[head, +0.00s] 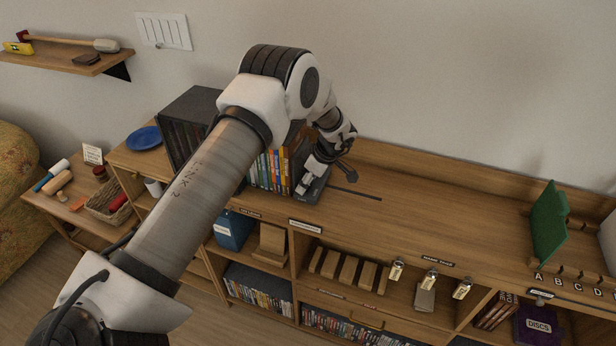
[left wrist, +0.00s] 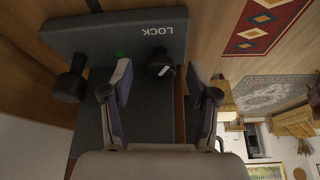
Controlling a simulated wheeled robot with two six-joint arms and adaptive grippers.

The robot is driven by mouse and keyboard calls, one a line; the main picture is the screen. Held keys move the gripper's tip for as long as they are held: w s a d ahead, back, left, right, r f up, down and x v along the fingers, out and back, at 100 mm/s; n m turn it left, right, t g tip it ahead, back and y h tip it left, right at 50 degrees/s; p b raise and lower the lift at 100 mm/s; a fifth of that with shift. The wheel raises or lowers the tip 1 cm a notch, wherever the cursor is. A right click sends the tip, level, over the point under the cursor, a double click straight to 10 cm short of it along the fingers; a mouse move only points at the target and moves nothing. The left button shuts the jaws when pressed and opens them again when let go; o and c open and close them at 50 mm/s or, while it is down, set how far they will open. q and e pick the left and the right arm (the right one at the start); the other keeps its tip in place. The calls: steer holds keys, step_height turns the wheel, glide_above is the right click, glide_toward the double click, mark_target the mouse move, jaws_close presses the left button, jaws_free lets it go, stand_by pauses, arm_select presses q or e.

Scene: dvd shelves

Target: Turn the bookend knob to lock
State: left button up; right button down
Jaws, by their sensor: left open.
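The dark grey bookend (head: 317,188) stands at the right end of the row of DVD cases (head: 268,170) on the shelf top. In the left wrist view its base (left wrist: 205,17) carries the word LOCK, seen upside down. A black knob (left wrist: 160,66) with a white mark sits near that word. A green mark (left wrist: 120,54) lies to the knob's left, and a second black knob-like part (left wrist: 72,86) is farther left. My left gripper (left wrist: 160,72) is open, with the marked knob between its fingers in the picture; I see no clear contact. It also shows in the head view (head: 306,184).
A dark slot (head: 355,193) runs along the shelf top right of the bookend. The shelf top is clear from there to a green upright piece (head: 549,222). A dark case (head: 188,115) stands behind my left arm. A blue plate (head: 144,138) lies at the left.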

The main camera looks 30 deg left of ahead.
arm_select(q)
steer(key=shift+c, duration=1.1)
jaws_close()
steer(key=n+b, duration=0.1)
steer(key=b, duration=0.1)
steer(key=n+g+b, duration=0.1)
steer(key=n, duration=0.1)
steer(key=shift+w+f+b, duration=0.15)
steer(key=shift+f+b, duration=0.05)
steer(key=shift+b, duration=0.15)
steer(key=shift+r+n+g+h+b, duration=0.2)
steer(key=shift+n+g+h+b, duration=0.3)
steer(key=shift+n+b, duration=0.95)
steer(key=shift+o, duration=1.1)
jaws_free()
steer(key=shift+a, duration=0.1)
